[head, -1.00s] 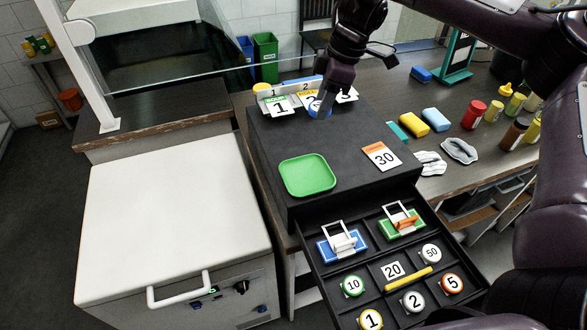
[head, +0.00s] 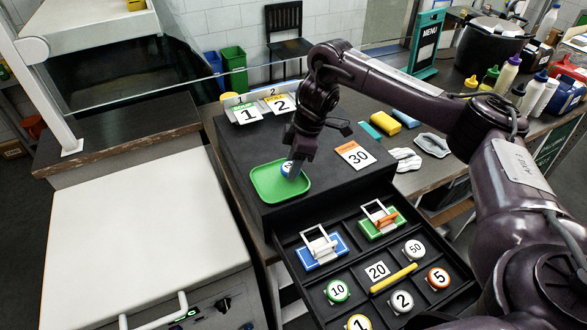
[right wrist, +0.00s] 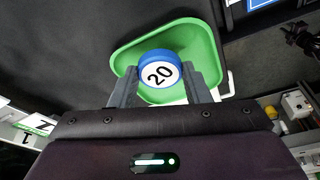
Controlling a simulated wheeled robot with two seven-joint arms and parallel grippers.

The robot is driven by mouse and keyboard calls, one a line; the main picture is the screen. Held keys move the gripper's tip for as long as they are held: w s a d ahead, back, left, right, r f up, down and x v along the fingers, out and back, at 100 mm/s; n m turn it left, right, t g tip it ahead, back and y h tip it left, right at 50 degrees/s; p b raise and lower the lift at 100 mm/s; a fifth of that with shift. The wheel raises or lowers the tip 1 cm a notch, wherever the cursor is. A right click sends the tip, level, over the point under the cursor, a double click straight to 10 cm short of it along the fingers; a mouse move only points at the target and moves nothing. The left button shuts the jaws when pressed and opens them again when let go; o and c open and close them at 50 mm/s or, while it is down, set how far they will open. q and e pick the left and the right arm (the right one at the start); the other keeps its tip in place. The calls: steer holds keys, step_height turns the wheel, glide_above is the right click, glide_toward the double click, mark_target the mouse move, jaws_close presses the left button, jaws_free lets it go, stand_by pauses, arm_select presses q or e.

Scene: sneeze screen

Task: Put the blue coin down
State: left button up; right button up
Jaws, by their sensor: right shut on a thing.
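The blue coin (right wrist: 160,72) has a white face marked 20 and sits between the fingers of my right gripper (right wrist: 163,85). In the head view the coin (head: 288,169) is over the green tray (head: 262,190), inside its outline. My right gripper (head: 292,166) is shut on the coin and points down, hiding part of it. I cannot tell whether the coin touches the tray floor. The tray lies on the black top of the cash drawer unit (head: 240,150). My left gripper is not in view.
An orange-topped 30 card (head: 355,155) lies right of the tray. The open drawer (head: 330,285) in front holds round coins, clips and a 20 card. Number cards 1 (head: 247,113) and 2 (head: 281,103) stand behind. A glass screen (head: 200,82) spans the back.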

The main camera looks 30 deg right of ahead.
step_height(320, 180, down, 2)
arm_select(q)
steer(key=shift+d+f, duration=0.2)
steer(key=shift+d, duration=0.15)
arm_select(e)
steer(key=shift+f, duration=0.1)
steer(key=o, duration=1)
arm_select(q)
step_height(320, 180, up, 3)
steer(key=p, duration=0.2)
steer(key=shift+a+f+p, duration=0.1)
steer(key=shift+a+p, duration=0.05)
steer(key=shift+p, duration=0.15)
arm_select(e)
steer(key=v, duration=1.2)
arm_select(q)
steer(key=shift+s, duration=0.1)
